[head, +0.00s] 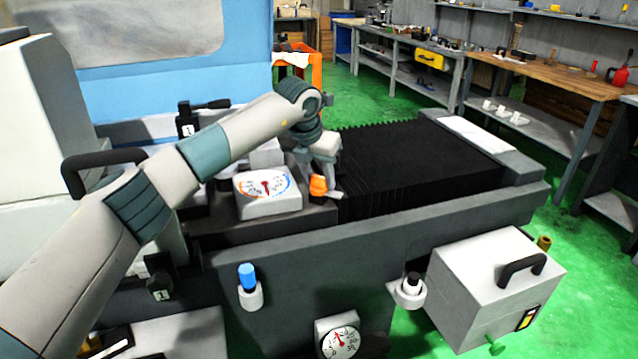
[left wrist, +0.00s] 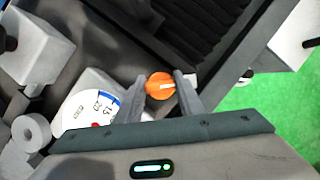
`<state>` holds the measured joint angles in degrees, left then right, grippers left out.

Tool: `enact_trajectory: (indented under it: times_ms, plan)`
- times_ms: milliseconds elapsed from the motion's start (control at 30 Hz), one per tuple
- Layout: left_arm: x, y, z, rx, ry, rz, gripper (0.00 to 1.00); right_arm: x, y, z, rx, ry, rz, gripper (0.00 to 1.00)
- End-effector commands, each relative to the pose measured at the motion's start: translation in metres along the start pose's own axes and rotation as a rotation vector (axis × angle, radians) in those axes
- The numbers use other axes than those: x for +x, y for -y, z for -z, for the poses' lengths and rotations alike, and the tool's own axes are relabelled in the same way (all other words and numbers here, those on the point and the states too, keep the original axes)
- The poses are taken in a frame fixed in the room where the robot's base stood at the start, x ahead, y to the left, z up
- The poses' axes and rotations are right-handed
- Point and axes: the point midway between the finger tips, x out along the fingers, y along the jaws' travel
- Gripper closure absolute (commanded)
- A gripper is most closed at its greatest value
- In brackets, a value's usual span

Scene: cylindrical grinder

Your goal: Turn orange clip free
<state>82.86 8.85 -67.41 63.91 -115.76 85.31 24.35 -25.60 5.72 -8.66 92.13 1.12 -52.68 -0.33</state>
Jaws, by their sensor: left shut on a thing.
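The orange clip (head: 318,186) is a small orange knob on the grey machine bed, just right of the white dial gauge (head: 266,192). In the left wrist view the orange clip (left wrist: 160,86) shows its round top with a white line pointing to the right. My left gripper (head: 323,192) comes down over it from above, and its fingers (left wrist: 162,90) stand on either side of the clip, shut on it. The clip's lower part is hidden. My right gripper is in neither view.
The black bellows (head: 420,160) lie right behind the clip. The white gauge (left wrist: 88,112) stands close on the left. A blue-capped knob (head: 247,277) and a black knob (head: 412,282) stick out at the machine's front. A grey box with a handle (head: 490,285) stands at front right.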

Motion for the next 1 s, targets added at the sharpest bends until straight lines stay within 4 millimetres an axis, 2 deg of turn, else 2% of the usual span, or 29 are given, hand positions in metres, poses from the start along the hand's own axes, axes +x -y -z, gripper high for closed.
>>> enact_trajectory:
  times_ms: [200, 367, 700, 1000]
  plan:
    - [-0.001, -0.001, -0.001, 0.185, 0.002, 0.078, 0.88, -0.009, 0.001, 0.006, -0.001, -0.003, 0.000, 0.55]
    - [-0.002, -0.001, -0.001, 0.325, 0.001, 0.135, 0.88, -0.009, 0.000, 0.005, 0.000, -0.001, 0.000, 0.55]
    - [-0.003, -0.001, -0.002, 0.594, 0.002, 0.247, 0.88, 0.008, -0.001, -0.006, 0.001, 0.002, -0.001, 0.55]
    - [-0.002, -0.001, -0.001, 0.726, 0.001, 0.301, 0.88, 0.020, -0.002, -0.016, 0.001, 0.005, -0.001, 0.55]
